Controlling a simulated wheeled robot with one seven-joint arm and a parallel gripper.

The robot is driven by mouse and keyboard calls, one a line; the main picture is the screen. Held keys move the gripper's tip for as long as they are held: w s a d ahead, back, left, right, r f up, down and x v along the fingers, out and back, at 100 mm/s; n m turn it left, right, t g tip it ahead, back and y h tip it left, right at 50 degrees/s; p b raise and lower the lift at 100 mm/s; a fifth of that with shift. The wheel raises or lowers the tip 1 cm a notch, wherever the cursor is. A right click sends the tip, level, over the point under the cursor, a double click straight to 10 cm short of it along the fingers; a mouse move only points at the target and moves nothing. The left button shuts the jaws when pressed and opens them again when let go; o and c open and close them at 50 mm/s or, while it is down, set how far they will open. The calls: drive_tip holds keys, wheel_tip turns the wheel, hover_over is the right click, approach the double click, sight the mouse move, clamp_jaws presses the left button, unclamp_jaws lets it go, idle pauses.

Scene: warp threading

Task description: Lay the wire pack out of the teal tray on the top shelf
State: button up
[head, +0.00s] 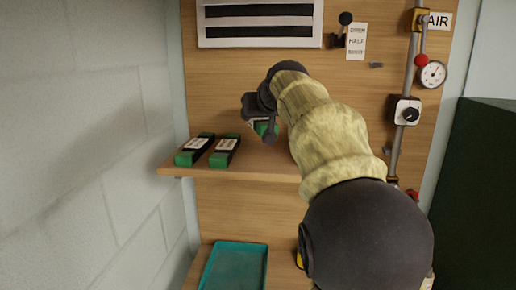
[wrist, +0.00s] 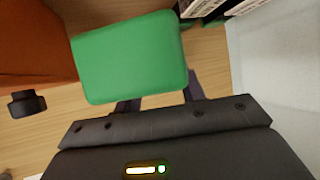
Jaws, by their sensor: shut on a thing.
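My gripper (head: 262,120) is at the top shelf (head: 250,165), to the right of the two packs lying there. It is shut on a green wire pack (head: 265,129), mostly hidden by my gripper and arm in the head view. In the wrist view the green pack (wrist: 130,57) fills the space between and beyond my fingers (wrist: 162,98). I cannot tell whether it touches the shelf. The teal tray (head: 238,266) is below, and its visible part is empty.
Two dark packs with green ends and white labels, the left (head: 195,149) and the right (head: 225,151), lie side by side on the shelf's left part. A black lever (head: 340,32), a gauge (head: 432,74) and a pipe (head: 409,70) are on the wooden back panel.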

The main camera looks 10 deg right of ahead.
sight(260, 157)
drive_tip(key=shift+f, duration=1.85)
drive_tip(key=shift+s, duration=0.1)
drive_tip(key=shift+f+p, duration=0.45)
drive_tip(key=shift+f, duration=1.65)
drive_tip(key=o, duration=1.3)
drive_tip(key=shift+f, duration=0.1)
drive_tip(key=shift+d, duration=0.1)
